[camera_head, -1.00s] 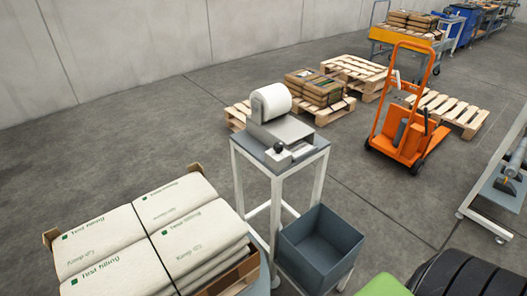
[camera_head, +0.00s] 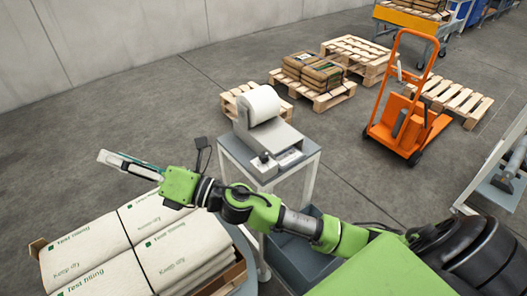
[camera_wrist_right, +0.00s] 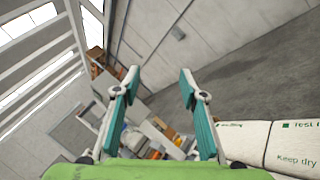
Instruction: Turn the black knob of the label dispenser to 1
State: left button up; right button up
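The label dispenser (camera_head: 272,136) stands on a small table with white legs in the head view. A white roll (camera_head: 258,103) sits at its back. Its black knob (camera_head: 263,157) is at the front left, just above my right arm in the picture; its setting is too small to read. My right gripper (camera_head: 104,156) is far to the left of the dispenser, above the sacks. In the right wrist view my right gripper (camera_wrist_right: 160,85) has its teal-padded fingers apart with nothing between them. The dispenser is not clearly seen there. My left gripper is not in view.
White sacks (camera_head: 85,250) in an open box fill the lower left. A grey bin (camera_head: 295,255) is under the dispenser table, partly hidden by my arm. Pallets (camera_head: 335,98) and an orange lift truck (camera_head: 405,120) stand behind. Floor left of the dispenser is clear.

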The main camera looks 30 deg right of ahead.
jog(key=s+a+r+n+g+y, duration=0.1)
jog(key=s+a+n+g+y, duration=0.3)
jog(key=n, duration=0.5)
jog(key=n+g+h+p, duration=0.2)
jog(key=n+g+h, duration=0.6)
jog(key=n+h, duration=1.25)
send_near(264, 155)
jog(key=shift+h, duration=0.35)
jog(key=p+x, duration=0.1)
jog(key=x, duration=0.1)
jog(key=p+x, duration=0.1)
jog(key=x, duration=0.1)
jog(key=p+x, duration=0.1)
jog(key=x, duration=0.2)
jog(key=shift+a+f+p, duration=0.2)
jog(key=shift+a+p, duration=0.1)
jog(key=shift+p, duration=0.05)
jog(key=shift+w+d+f, duration=0.15)
jog(key=shift+w+f, duration=0.05)
jog(key=shift+f, duration=0.4)
